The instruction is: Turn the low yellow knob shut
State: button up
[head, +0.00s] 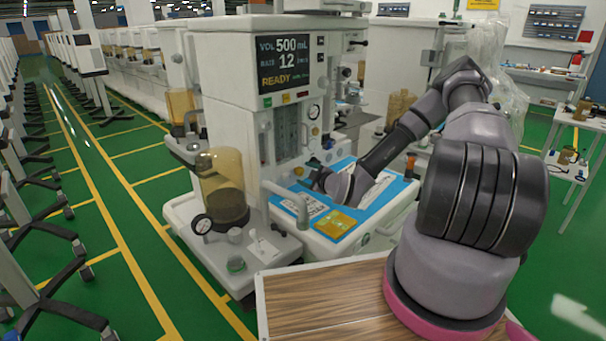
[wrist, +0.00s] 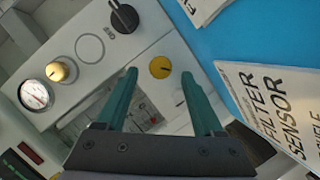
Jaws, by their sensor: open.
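The low yellow knob (wrist: 160,67) is a small round knob with a dark mark, on the pale front panel of the machine. In the wrist view it appears between the tips of my gripper (wrist: 158,76). The green fingers are open, one on each side of it, and nothing is held. I cannot tell how far the tips are from the panel. In the head view the knob (head: 299,171) is a small yellow spot low on the panel, just left of my gripper (head: 318,177).
A black knob (wrist: 123,17), a brass-coloured knob (wrist: 62,73) and a round gauge (wrist: 34,95) share the panel. A blue mat (head: 376,196) with printed cards lies on the worktop below.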

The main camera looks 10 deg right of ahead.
jog(key=shift+x, duration=1.1)
grip_shut()
